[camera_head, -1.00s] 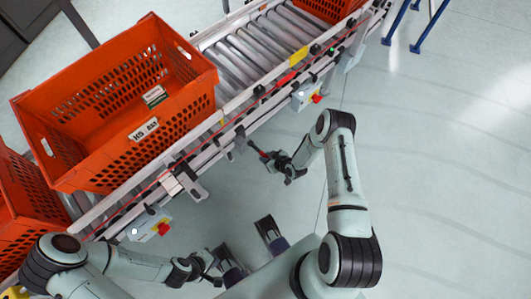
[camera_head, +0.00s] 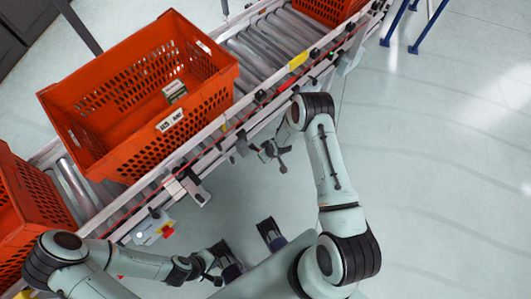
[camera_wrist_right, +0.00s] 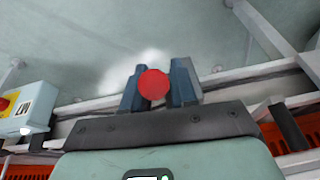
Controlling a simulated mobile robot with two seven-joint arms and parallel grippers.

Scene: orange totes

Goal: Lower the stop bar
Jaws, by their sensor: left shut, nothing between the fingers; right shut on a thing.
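A round red knob (camera_wrist_right: 154,84) sits between the fingers of my right gripper (camera_wrist_right: 161,88) in the right wrist view, and the gripper is shut on it. In the head view my right gripper (camera_head: 272,153) is at the near side rail of the roller conveyor (camera_head: 205,140), and the knob is hidden there. I cannot make out the stop bar itself. My left gripper (camera_head: 211,266) is shut and empty, low in the head view, away from the conveyor.
An orange tote (camera_head: 110,155) with labels rides on the conveyor. Another orange tote (camera_head: 30,215) follows at lower left, and a third (camera_head: 330,8) is at the top. A control box (camera_head: 152,228) with a red button hangs on the near rail.

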